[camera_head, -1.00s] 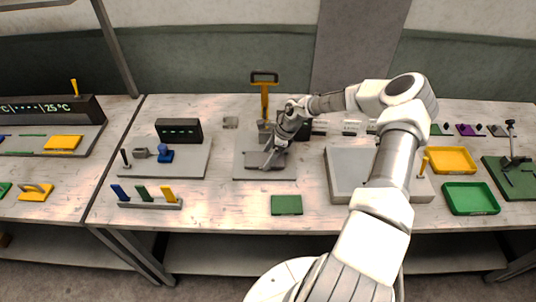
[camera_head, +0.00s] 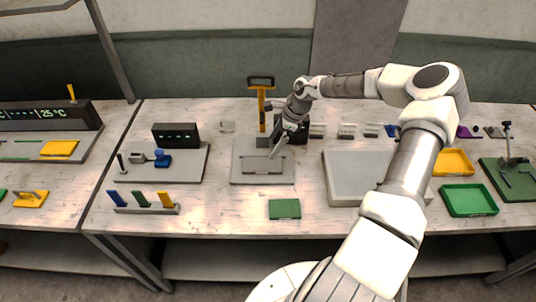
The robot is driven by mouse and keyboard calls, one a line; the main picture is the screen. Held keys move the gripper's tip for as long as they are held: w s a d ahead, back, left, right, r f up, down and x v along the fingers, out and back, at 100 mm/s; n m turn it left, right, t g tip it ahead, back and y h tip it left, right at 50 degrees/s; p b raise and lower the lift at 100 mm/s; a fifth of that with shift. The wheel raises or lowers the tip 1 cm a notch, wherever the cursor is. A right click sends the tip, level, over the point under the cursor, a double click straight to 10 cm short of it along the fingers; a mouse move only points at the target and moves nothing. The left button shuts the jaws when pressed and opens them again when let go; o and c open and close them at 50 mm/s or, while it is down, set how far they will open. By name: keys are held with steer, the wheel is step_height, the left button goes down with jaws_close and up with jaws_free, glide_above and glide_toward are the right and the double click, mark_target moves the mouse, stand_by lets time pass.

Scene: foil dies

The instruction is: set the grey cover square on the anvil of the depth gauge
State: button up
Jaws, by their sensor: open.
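My gripper (camera_head: 276,147) is above the grey base plate (camera_head: 240,172) of the stand with the orange-handled column (camera_head: 262,102). Its fingers are small here, with no held piece to be made out. A flat grey rectangular piece (camera_head: 262,166) lies on that plate, just below the fingers; I cannot tell whether it is the grey cover. At left, a grey-based instrument (camera_head: 185,174) has a dark display (camera_head: 176,135), a blue part (camera_head: 162,159) and a small grey cylinder (camera_head: 139,157). I cannot tell which instrument is the depth gauge, and no anvil is clearly distinguishable.
A green block (camera_head: 285,209) lies in front. A large grey tray (camera_head: 335,194) stands right of the plate, with yellow (camera_head: 454,162) and green (camera_head: 469,200) trays further right. A rack with coloured handles (camera_head: 146,209) is front left. Small clear boxes (camera_head: 347,131) line the back.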

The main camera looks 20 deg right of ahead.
steer(key=shift+v, duration=2.1)
